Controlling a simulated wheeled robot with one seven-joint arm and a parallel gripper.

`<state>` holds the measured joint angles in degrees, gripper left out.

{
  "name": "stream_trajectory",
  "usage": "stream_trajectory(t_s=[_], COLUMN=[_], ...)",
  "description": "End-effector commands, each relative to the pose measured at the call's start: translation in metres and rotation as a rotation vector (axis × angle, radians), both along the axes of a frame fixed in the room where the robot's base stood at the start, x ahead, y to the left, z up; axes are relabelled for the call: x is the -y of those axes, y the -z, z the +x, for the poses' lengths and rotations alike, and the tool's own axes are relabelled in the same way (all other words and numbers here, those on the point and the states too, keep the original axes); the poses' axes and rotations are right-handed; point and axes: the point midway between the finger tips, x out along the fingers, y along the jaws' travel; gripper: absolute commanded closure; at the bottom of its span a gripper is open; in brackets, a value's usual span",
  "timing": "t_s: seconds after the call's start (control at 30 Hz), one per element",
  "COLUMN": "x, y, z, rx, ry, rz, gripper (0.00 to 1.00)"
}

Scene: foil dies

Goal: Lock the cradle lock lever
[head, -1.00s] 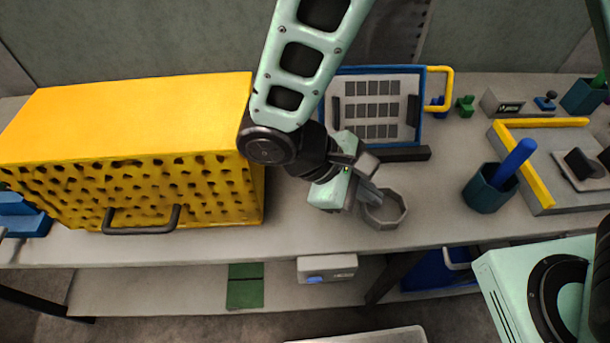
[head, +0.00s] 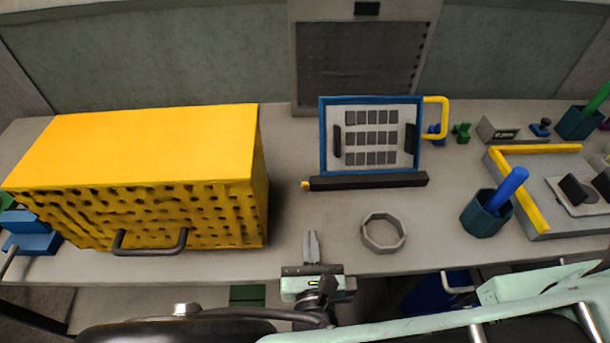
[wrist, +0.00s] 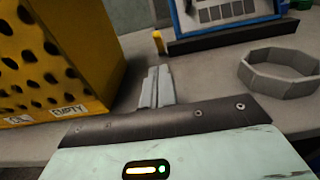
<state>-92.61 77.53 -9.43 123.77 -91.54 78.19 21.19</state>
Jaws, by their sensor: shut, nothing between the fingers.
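A blue-framed panel (head: 372,105) with rows of grey plates stands in a black bar-like cradle (head: 370,181) at the back of the bench. A small yellow piece (head: 305,185) sits at the bar's left end and may be the lock lever. In the wrist view this yellow piece (wrist: 158,42) looks like a short upright post. A larger yellow loop handle (head: 446,118) is on the panel's right side. My gripper (head: 311,246) is shut and empty over the bench's front, in front of the yellow piece. Its fingers (wrist: 155,88) point towards the back.
A large yellow perforated box (head: 180,150) with a dark handle stands left of my gripper. A grey octagonal ring (head: 384,246) lies to the right. A teal cup (head: 484,218) with a blue stick stands farther right.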

Motion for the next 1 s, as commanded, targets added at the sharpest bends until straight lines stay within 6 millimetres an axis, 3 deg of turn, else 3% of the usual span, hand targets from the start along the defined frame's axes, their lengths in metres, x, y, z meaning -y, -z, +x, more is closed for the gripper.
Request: stream_trajectory(t_s=[0.17,0.6,1.0], x=[0.0,0.003,0.003], y=[-0.001,0.002,0.005], z=[0.018,0.089,0.099], rx=[0.002,0.001,0.0], ry=[-0.006,-0.004,-0.006], rz=[-0.003,-0.001,-0.001], gripper=[1.0,1.0,1.0])
